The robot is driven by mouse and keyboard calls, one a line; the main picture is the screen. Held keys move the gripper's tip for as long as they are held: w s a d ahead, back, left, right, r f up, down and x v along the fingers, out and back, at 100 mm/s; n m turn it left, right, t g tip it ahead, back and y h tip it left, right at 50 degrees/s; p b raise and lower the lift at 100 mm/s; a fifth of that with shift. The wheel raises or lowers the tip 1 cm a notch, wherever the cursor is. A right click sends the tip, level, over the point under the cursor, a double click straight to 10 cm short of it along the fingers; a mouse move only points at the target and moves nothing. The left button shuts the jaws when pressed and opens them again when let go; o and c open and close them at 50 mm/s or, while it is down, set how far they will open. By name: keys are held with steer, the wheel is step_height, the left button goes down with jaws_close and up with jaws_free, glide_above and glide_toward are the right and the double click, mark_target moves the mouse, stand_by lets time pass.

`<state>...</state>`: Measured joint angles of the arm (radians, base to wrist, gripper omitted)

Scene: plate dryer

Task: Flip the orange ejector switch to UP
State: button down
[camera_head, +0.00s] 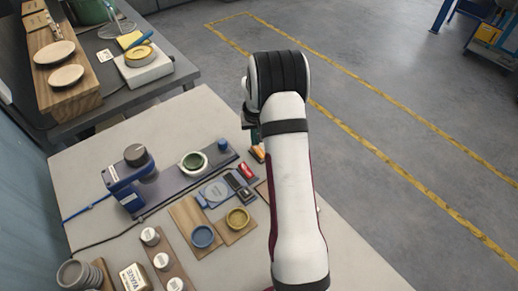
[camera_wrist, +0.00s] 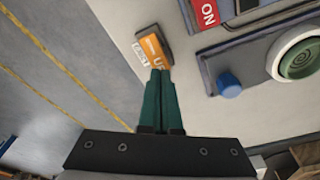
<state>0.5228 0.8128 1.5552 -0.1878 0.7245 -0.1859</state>
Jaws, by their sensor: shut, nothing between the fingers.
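The orange ejector switch (camera_wrist: 154,45) shows in the wrist view just beyond my fingertips, on the pale table top near its edge. Its orange face carries a white bar and white letters, partly covered by the fingers, that seem to read "UP". A small white label (camera_wrist: 141,53) lies along its left side. My gripper (camera_wrist: 161,72) is shut and empty, its green fingertips at the near end of the switch; I cannot tell if they touch it. In the head view the switch (camera_head: 258,153) is a small orange patch beside my arm, which hides most of the gripper.
Right of the switch are a red "ON" label (camera_wrist: 208,13), a blue knob (camera_wrist: 229,84) and a green round part (camera_wrist: 300,58) on a dark panel. In the head view, a blue dish (camera_head: 202,236) and a yellow dish (camera_head: 238,218) stand nearer. Open floor lies beyond the table edge.

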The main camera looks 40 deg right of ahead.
steer(key=shift+f, duration=0.75)
steer(key=shift+r, duration=3.55)
steer(key=s+a+r, duration=0.5)
steer(key=a+r, duration=0.3)
steer(key=a, duration=0.3)
steer(key=s+a+r+g+y, duration=0.1)
steer(key=s+a+r, duration=0.1)
steer(key=s+a, duration=0.6)
steer(key=s+a+r+y, duration=0.1)
steer(key=s+a+r, duration=0.1)
steer(key=s+a, duration=0.7)
steer(key=s, duration=0.7)
steer(key=shift+s+g+y, duration=0.3)
steer(key=shift+g, duration=0.1)
